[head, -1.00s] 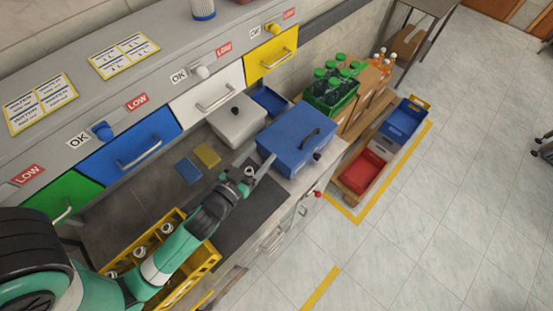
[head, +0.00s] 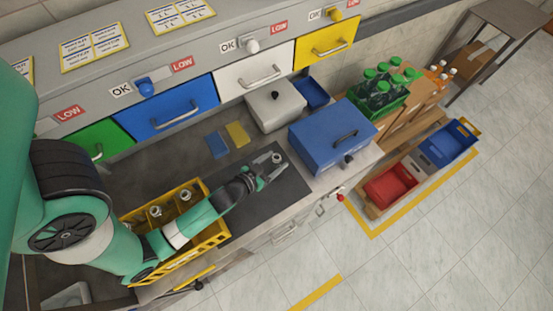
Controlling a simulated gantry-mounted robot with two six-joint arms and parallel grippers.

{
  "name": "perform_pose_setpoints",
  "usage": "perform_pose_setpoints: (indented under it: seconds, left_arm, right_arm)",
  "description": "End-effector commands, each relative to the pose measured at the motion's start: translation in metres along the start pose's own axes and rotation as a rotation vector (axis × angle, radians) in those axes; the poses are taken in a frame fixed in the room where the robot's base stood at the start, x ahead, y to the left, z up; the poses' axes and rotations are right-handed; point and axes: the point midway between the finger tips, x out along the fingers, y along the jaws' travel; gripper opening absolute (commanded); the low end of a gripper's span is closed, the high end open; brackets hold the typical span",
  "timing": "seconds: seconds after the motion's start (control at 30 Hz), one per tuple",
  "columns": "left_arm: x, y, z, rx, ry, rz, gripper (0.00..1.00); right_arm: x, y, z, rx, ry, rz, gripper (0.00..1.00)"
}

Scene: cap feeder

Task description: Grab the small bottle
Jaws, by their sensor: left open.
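A small bottle (head: 276,158) with a pale round top is at the far end of the dark mat on the counter, mostly hidden by my gripper. My left gripper (head: 267,168) is open, low over the mat, with its fingertips right at the bottle. I cannot tell whether the fingers touch it. More small bottles (head: 185,195) stand in a yellow crate (head: 215,240), partly behind my left arm. My right gripper is not in view.
A blue box (head: 322,151) with a dark handle stands just right of the gripper. A grey box (head: 276,113) and blue and yellow pads (head: 237,134) lie behind. Green-capped bottles (head: 382,92) stand farther right. The mat's right end is clear.

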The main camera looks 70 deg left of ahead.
Motion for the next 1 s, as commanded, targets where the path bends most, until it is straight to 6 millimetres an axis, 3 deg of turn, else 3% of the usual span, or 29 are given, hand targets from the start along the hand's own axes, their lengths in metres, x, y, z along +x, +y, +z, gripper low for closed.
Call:
perform_pose_setpoints:
  seconds: [0.3,0.57,0.93,1.0]
  left_arm:
    - [0.045,-0.005,-0.001,0.000,0.002,-0.001,0.69]
    - [0.048,-0.005,-0.001,0.000,0.001,0.000,0.67]
    - [0.048,-0.005,0.000,0.000,-0.001,-0.001,0.01]
    - [0.048,-0.005,0.001,0.000,-0.002,-0.001,0.00]
  right_arm:
    - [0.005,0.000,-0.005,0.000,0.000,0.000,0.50]
    - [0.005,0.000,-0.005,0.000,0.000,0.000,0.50]
    - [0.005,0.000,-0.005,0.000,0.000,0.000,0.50]
    - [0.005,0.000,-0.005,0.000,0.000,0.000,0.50]
